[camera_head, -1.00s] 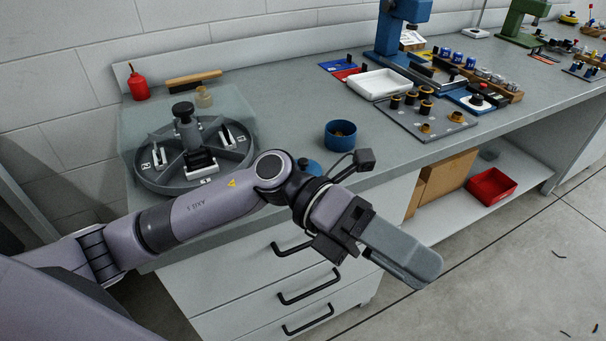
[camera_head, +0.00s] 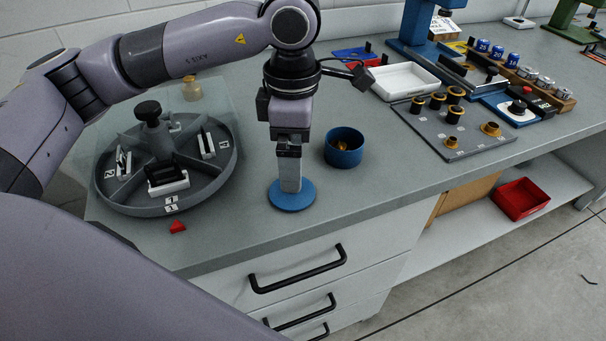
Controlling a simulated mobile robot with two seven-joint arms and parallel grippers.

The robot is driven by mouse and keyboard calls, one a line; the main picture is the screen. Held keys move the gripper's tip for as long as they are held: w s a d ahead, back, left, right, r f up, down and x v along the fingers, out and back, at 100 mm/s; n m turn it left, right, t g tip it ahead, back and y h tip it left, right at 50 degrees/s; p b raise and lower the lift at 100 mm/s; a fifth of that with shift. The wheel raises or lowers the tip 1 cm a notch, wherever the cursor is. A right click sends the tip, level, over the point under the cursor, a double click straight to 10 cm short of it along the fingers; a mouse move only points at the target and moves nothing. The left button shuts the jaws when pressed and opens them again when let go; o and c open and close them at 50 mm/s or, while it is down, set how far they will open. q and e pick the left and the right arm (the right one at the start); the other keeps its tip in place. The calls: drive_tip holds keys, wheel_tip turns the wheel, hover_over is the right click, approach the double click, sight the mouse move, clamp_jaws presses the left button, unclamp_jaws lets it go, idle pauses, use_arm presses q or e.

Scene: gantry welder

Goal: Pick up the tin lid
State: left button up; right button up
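The blue round tin lid (camera_head: 292,203) lies on the grey bench near its front edge. It is in front and to the left of the open blue tin (camera_head: 343,151), which holds brass-coloured pieces. My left gripper (camera_head: 290,187) points straight down over the middle of the lid, its fingertips at or just above the lid's top. The fingers are seen side-on and overlap, so their gap is hidden, as is the middle of the lid. I cannot tell whether they touch or grip it. My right gripper is not in view.
A round grey divided tray (camera_head: 188,204) with numbered sections stands left of the lid. A small red wedge (camera_head: 178,227) lies before it. A white tray (camera_head: 404,82) and a grey plate with bushings (camera_head: 480,150) stand to the right. Bench around the lid is clear.

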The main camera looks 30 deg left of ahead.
use_arm(q)
drive_tip(key=f, duration=0.7)
drive_tip(key=shift+a, duration=0.35)
drive_tip(key=shift+r, duration=0.1)
drive_tip(key=c, duration=0.9)
drive_tip(key=shift+c, duration=0.2)
